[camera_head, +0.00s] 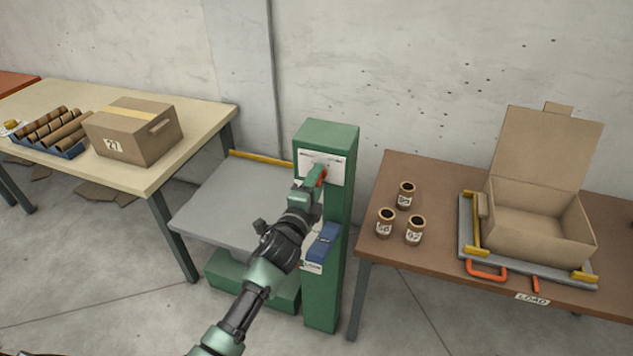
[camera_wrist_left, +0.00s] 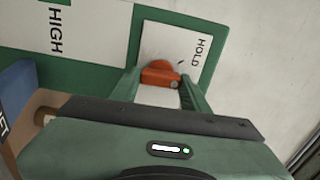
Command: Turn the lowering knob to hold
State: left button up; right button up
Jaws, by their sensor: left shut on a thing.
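The orange-red lowering knob (camera_head: 322,176) sits on a white plate (camera_head: 335,164) near the top of the green post (camera_head: 325,270). In the left wrist view the knob (camera_wrist_left: 159,74) lies between the two green fingers of my left gripper (camera_wrist_left: 160,84), which is shut on it. In the head view the left gripper (camera_head: 316,180) reaches up to the plate and partly covers it. The word HOLD (camera_wrist_left: 203,50) shows on the plate to the right of the knob. I cannot tell exactly where the knob points. My right gripper is not in view.
A grey platform (camera_head: 225,205) stands left of the post. A blue box-shaped part (camera_head: 324,242) is on the post below my gripper. A closed carton (camera_head: 130,140) is on the left table. An open carton (camera_head: 535,245) and three brown cylinders (camera_head: 386,222) are on the right table.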

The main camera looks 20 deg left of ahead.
pick_arm(q)
jog(key=shift+n+p, duration=0.35)
jog(key=shift+n, duration=3.35)
jog(key=o, duration=1.4)
jog(key=shift+c, duration=0.2)
jog(key=shift+s, duration=0.15)
jog(key=s+b, duration=0.1)
jog(key=s, duration=0.6)
jog(key=shift+s+a, duration=0.15)
jog(key=shift+s, duration=0.15)
